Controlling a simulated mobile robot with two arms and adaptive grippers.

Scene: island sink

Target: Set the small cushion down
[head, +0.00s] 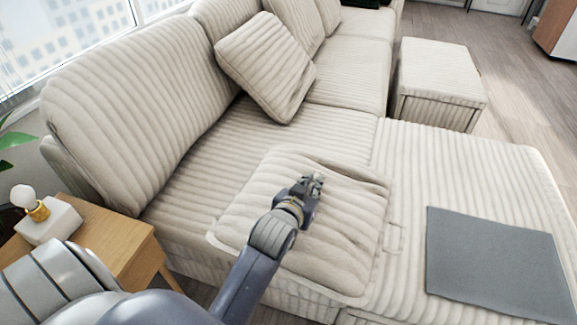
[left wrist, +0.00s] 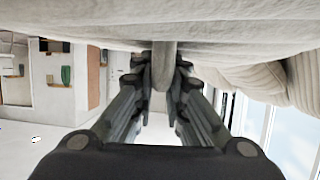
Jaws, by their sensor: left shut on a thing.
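The small cushion (head: 335,235) is beige and ribbed. In the head view it lies flat over the front part of the sofa seat, its near edge close to the seat's front edge. Whether it touches the seat or is just above it, I cannot tell. My left gripper (head: 312,184) is over the middle of the cushion, shut on a pinch of its fabric. In the left wrist view a fold of the cushion (left wrist: 163,65) sits between the fingers. The cushion's underside is hidden. My right gripper is not in view.
The beige sofa (head: 220,150) has tall back cushions and another loose cushion (head: 265,65) leaning at the back. A grey mat (head: 495,260) lies on the chaise at right. A wooden side table (head: 110,235) with a white lamp-like object stands left. An ottoman (head: 440,75) is beyond.

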